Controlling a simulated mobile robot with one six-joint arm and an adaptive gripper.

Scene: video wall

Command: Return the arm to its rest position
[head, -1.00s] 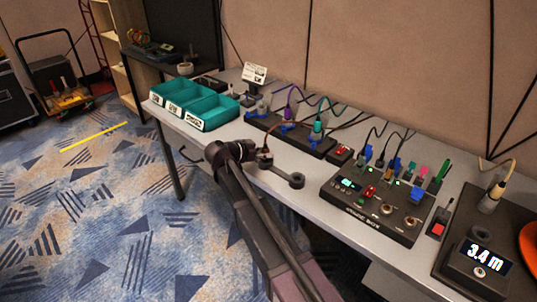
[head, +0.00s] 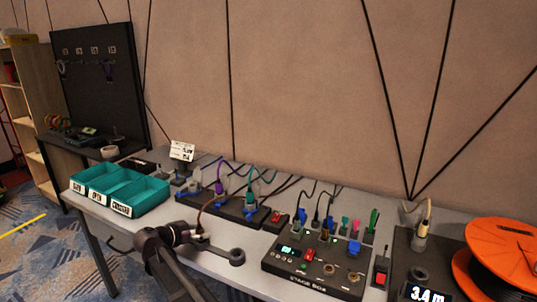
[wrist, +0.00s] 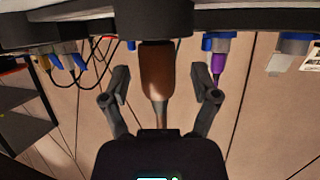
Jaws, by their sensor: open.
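My gripper (head: 190,238) is by the front edge of the grey table in the head view, on the end of my dark arm. In the wrist view my gripper (wrist: 162,92) is open, its two fingers spread wide. A brown plug (wrist: 157,70) shows between the fingers, with a gap on each side. Its upper end meets a dark round part at the top. In the head view a brown cable rises beside my gripper to the row of sockets; small parts there are hard to make out.
Teal bins (head: 123,191) stand left on the table. A socket strip (head: 226,204) with coloured plugs lies behind my gripper. A stage box (head: 318,264) and an orange reel (head: 500,250) stand to the right. A dark bracket (head: 237,257) with a round end is close beside my gripper.

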